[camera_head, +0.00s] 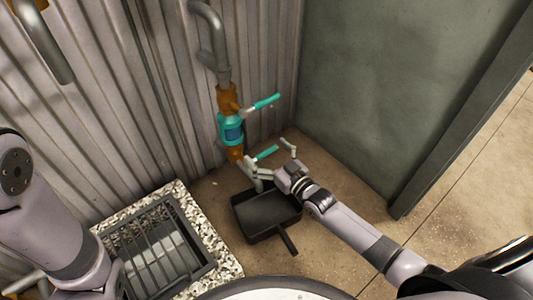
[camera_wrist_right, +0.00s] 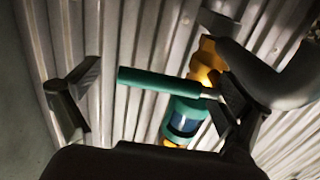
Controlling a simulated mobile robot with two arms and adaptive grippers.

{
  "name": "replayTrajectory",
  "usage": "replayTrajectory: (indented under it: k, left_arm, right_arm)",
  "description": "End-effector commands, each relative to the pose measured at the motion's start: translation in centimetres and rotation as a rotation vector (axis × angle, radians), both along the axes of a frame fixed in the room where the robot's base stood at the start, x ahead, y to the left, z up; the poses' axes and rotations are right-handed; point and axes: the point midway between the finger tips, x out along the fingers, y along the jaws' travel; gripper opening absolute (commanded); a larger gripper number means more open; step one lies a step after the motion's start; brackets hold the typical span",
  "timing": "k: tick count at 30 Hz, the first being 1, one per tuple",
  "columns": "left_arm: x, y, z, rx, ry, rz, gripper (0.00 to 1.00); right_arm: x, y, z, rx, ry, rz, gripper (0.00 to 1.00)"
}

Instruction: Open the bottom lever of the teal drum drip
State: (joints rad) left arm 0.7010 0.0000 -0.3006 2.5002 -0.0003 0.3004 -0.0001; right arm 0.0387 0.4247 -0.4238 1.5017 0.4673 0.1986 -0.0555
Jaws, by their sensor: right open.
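The teal drum drip (camera_head: 231,130) sits on a vertical pipe against the corrugated wall, with brass-coloured fittings above and below. Its top lever (camera_head: 264,102) sticks out to the right, tilted slightly upward. Its bottom lever (camera_head: 266,153), also teal, sticks out to the right lower down. My right gripper (camera_head: 270,162) is open at the bottom lever, its fingers spread to either side. In the right wrist view a teal lever (camera_wrist_right: 155,82) lies across the gap between the fingers, with the drum (camera_wrist_right: 186,120) behind. Contact cannot be told. My left arm shows at the left, its gripper out of frame.
A dark pan (camera_head: 262,222) with a handle lies on the floor below the pipe. A grated drain (camera_head: 228,258) with a speckled rim is at lower left. A green-grey wall (camera_head: 385,80) closes the right side. Floor right of the pan is clear apart from my arm.

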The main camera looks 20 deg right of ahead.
Motion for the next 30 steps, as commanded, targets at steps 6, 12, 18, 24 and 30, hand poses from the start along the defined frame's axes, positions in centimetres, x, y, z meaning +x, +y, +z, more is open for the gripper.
replayTrajectory:
  k: [6, 12, 18, 24, 30]
  left_arm:
    - [-0.01, -0.01, 0.03, 0.000, 0.000, 0.000, 0.00]
    - [-0.01, 0.00, 0.03, 0.000, 0.000, 0.000, 0.00]
    - [0.00, 0.00, 0.02, 0.000, 0.000, 0.000, 0.00]
    - [0.00, 0.00, 0.02, 0.000, 0.000, 0.000, 0.00]
    - [0.01, 0.00, 0.03, 0.000, 0.001, 0.000, 0.00]
  right_arm:
    - [-0.02, -0.02, 0.00, 0.000, 0.000, 0.000, 0.89]
    - [-0.04, -0.04, -0.01, 0.000, 0.000, 0.000, 0.76]
    - [-0.05, -0.04, -0.02, 0.000, 0.000, 0.000, 0.63]
    - [-0.05, -0.03, -0.03, 0.000, 0.001, 0.000, 0.49]
    - [-0.04, -0.03, -0.03, -0.001, 0.001, 0.000, 0.36]
